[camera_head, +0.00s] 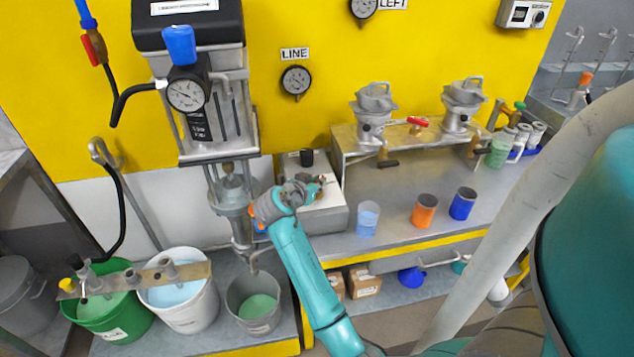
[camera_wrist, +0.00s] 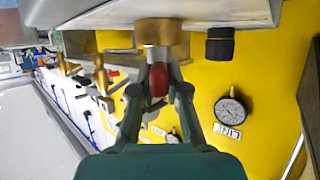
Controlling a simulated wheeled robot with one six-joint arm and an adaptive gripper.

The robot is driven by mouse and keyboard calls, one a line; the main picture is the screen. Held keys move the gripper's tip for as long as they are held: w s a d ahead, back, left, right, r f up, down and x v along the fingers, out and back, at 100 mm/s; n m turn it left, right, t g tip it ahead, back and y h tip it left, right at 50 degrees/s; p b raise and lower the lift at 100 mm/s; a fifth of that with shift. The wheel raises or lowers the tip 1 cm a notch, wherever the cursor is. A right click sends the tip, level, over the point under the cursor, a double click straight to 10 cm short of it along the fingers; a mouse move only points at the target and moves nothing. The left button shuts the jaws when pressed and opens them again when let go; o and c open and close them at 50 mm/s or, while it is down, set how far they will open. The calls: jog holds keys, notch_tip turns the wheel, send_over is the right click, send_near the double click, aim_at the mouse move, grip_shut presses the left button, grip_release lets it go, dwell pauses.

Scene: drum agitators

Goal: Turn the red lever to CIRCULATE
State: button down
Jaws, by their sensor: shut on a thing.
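The red lever (camera_wrist: 158,80) sits on a brass valve body (camera_wrist: 162,38) in the wrist view. My gripper (camera_wrist: 158,84) is shut on it, with one finger on each side. In the head view my gripper (camera_head: 319,184) is over the grey box (camera_head: 325,219) beside the pump stand, and it hides most of the lever and valve there. I cannot read a CIRCULATE mark in either view, so I cannot tell which setting the lever points to.
A black knob (camera_head: 306,157) stands on the box just behind my gripper. The pump column (camera_head: 228,195) is close on the left. Blue (camera_head: 367,218) and orange (camera_head: 424,210) cups stand on the bench to the right. Another red handle (camera_head: 418,121) is farther right.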

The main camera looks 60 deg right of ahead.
jog(key=n+t+y, duration=0.1)
jog(key=n+t, duration=0.2)
jog(key=t, duration=0.1)
jog(key=shift+s+n, duration=0.1)
jog(key=shift+n, duration=0.3)
jog(key=shift+n+t+y, duration=1.1)
jog(key=shift+n+t, duration=0.8)
jog(key=shift+t, duration=0.5)
jog(key=c, duration=1.2)
grip_release()
jog(key=v, duration=1.2)
jog(key=shift+r, duration=0.15)
